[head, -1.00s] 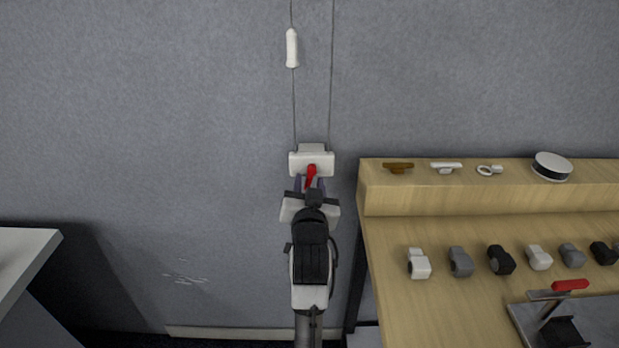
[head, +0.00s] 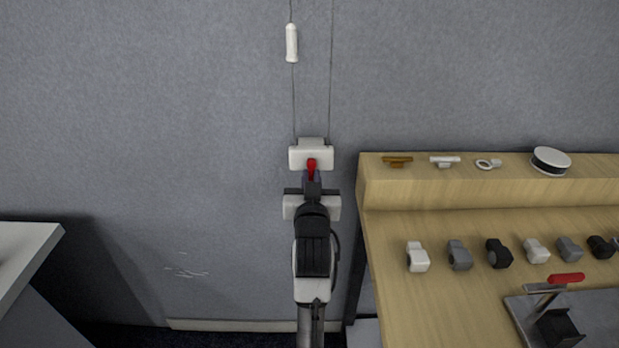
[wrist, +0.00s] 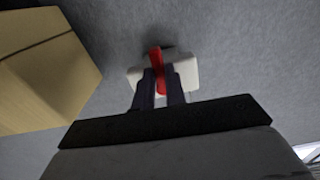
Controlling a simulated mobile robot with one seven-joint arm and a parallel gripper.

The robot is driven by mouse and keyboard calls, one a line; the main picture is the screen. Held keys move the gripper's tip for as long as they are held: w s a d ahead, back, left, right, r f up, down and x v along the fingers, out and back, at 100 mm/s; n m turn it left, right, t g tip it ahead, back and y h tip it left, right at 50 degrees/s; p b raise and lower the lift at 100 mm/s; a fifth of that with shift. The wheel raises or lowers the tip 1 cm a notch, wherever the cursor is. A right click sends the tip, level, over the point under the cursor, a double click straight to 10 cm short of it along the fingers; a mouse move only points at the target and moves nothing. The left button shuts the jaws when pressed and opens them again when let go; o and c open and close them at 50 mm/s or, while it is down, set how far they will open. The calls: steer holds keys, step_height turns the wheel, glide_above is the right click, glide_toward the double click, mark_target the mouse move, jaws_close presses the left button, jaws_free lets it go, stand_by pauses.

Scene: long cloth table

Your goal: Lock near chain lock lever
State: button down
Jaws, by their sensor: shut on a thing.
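The chain lock is a white block (head: 299,158) on the grey wall, with a red lever (head: 312,166) at its front. In the wrist view the red lever (wrist: 157,62) stands between my two dark fingers, with the white block (wrist: 187,76) behind it. My gripper (head: 312,178) is shut on the red lever; it also shows in the wrist view (wrist: 160,80). In the head view my wrist hides the lower end of the lever and the fingertips are hard to make out.
Two thin cords (head: 331,80) run up the wall from the block, one with a white handle (head: 291,43). A wooden table (head: 400,315) with a raised shelf stands close on the right, holding several small fittings. A white-topped cabinet (head: 25,245) stands at the left.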

steer(key=shift+r+n, duration=0.1)
steer(key=shift+n, duration=0.2)
steer(key=c, duration=1.4)
jaws_free()
steer(key=shift+c, duration=0.2)
steer(key=shift+s, duration=0.1)
